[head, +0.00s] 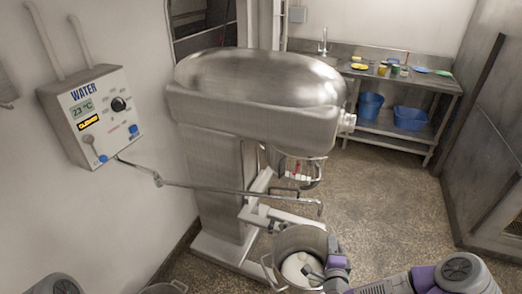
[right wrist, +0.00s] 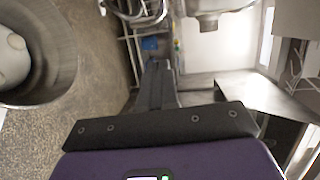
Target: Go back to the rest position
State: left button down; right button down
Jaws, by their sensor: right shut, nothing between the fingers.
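My right gripper (head: 318,272) is at the bottom of the head view, over the right side of a steel mixer bowl (head: 290,236). A pale rounded mass (head: 297,268) lies in the bowl, partly hidden by the gripper. In the right wrist view the gripper's dark fingers (right wrist: 158,80) are together with nothing between them. The steel bowl (right wrist: 60,75) is left of the fingers in that view, apart from them. Only a piece of my left arm shows at the bottom left of the head view; its gripper is out of sight.
A big steel mixer (head: 262,92) stands behind the bowl. A water panel (head: 92,115) hangs on the left wall, with a thin pipe (head: 235,192) reaching toward the bowl. A steel sink table (head: 440,82) with blue tubs (head: 370,106) stands at the back. The floor (head: 390,190) right of the mixer is clear.

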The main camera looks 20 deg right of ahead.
jog(key=a+f+n+g+y+b, duration=0.2)
jog(key=a+f+n+g+y, duration=0.3)
jog(key=a+f+n+y, duration=0.85)
jog(key=s+a+f+n+g+h+b, duration=0.1)
jog(key=s+a+f+n+g, duration=0.6)
jog(key=s+a, duration=0.7)
notch_tip(320, 180, down, 4)
jog(key=a+g+h, duration=0.1)
jog(key=g, duration=0.1)
jog(key=shift+s+f+g+b, duration=0.25)
jog(key=shift+s+g+b, duration=0.1)
jog(key=shift+g, duration=0.05)
